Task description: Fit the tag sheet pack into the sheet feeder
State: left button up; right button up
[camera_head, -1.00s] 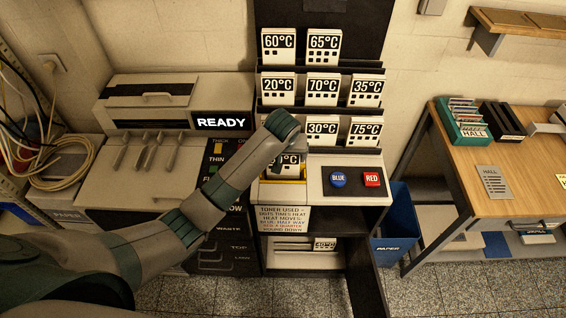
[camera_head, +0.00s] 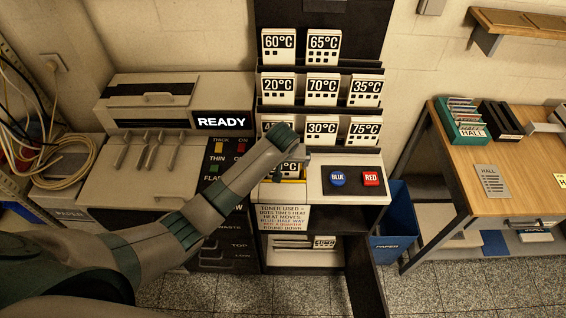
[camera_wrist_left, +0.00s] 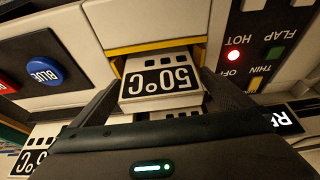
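The tag sheet pack, a white block marked 50°C (camera_wrist_left: 162,80), is between the fingers of my left gripper (camera_wrist_left: 162,78) in the left wrist view. The fingers are against its two sides. It is at a yellow-edged slot, which I take as the sheet feeder (camera_wrist_left: 155,46), in the pale console. How deep it sits is hard to tell. In the head view the pack (camera_head: 289,168) shows partly behind my left gripper (camera_head: 296,158), above the yellow edge (camera_head: 291,181). My right gripper is not in view.
A blue button (camera_head: 338,180) and a red button (camera_head: 371,179) are right of the slot. Racks of temperature packs (camera_head: 322,86) stand behind. A machine with a READY display (camera_head: 221,122) is on the left. A wooden table (camera_head: 510,165) is on the right.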

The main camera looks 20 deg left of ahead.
pick_arm(q)
jog(key=b+v, duration=0.4)
jog(key=v, duration=0.8)
jog(key=shift+r, duration=0.2)
jog(key=shift+s+f, duration=0.1)
dwell(0.7)
